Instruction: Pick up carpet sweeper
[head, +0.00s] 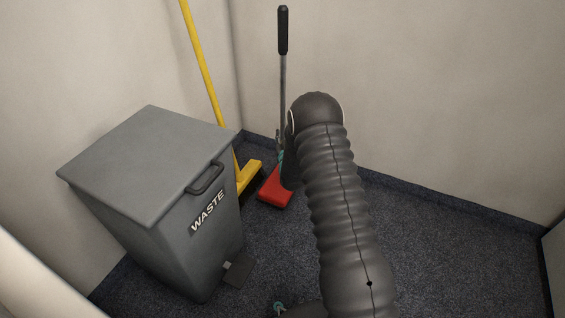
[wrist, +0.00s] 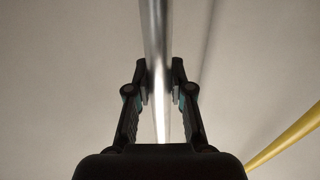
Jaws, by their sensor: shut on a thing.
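The carpet sweeper stands upright near the corner, with a red head (head: 275,187) on the floor, a thin metal pole and a black grip (head: 283,30) on top. In the wrist view its shiny pole (wrist: 155,40) runs upright between the two fingers of my gripper (wrist: 158,83). The fingers are shut on the pole, one on each side. In the head view my arm hides most of my gripper and part of the sweeper's lower pole.
A grey waste bin (head: 150,165) with a pedal stands to the left. A yellow broom (head: 205,70) leans in the corner just left of the sweeper, and its handle shows in the wrist view (wrist: 290,137). Walls are close behind; dark carpet (head: 440,250) is clear to the right.

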